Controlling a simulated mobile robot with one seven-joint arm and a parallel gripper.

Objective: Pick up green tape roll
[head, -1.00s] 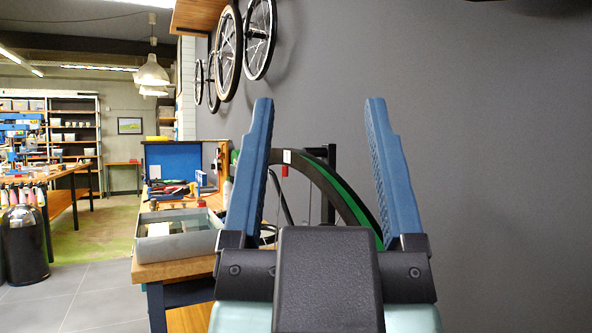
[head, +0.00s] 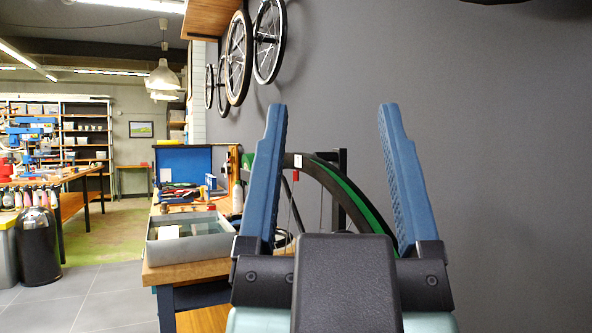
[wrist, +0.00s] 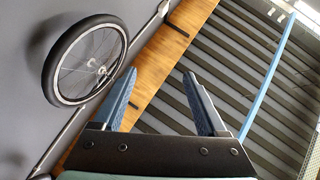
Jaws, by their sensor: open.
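My gripper (head: 333,125) is open and empty in the head view, with its two blue fingers pointing up and spread wide. In the wrist view my gripper (wrist: 158,80) is also open, with nothing between the fingers. I cannot make out a green tape roll in either view. A wheel with a green band (head: 350,190) stands behind my gripper, partly hidden by it. Small items on the workbench (head: 190,272) are too small or too covered to identify.
Wheels hang on the dark wall (head: 237,60); one also shows in the wrist view (wrist: 62,60). A black trash can (head: 38,250) stands at the left. Floor between is clear.

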